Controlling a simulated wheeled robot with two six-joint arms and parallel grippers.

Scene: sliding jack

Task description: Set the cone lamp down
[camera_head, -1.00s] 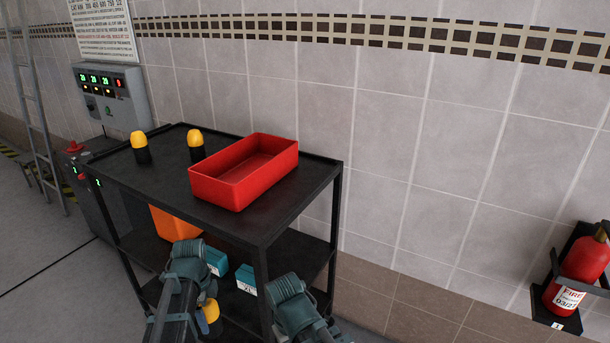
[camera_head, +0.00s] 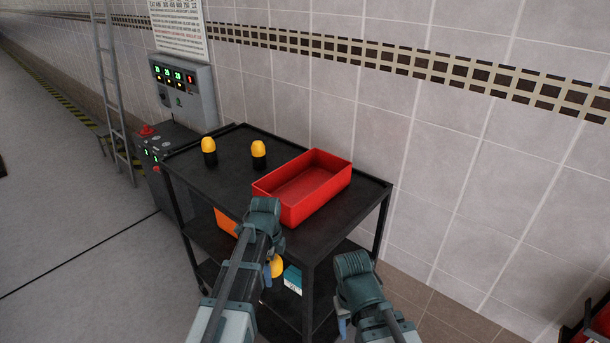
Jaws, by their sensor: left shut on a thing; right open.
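My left gripper (camera_head: 268,279) is mostly hidden behind its own arm, in front of the cart's near side. It is shut on a yellow-topped cone lamp (camera_head: 277,265), of which only part of the yellow shows. The lamp is below the level of the cart's top in the picture. Two similar lamps with yellow caps and black bases, a left one (camera_head: 209,151) and a right one (camera_head: 259,154), stand upright on the black cart's top (camera_head: 225,180). My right gripper (camera_head: 342,328) is open, low in front of the cart's right side, mostly hidden by its arm.
A red open bin (camera_head: 303,187) sits on the cart's top, right of the lamps. An orange object (camera_head: 226,222) and a teal box (camera_head: 293,279) are on lower shelves. A tiled wall (camera_head: 450,170) stands behind.

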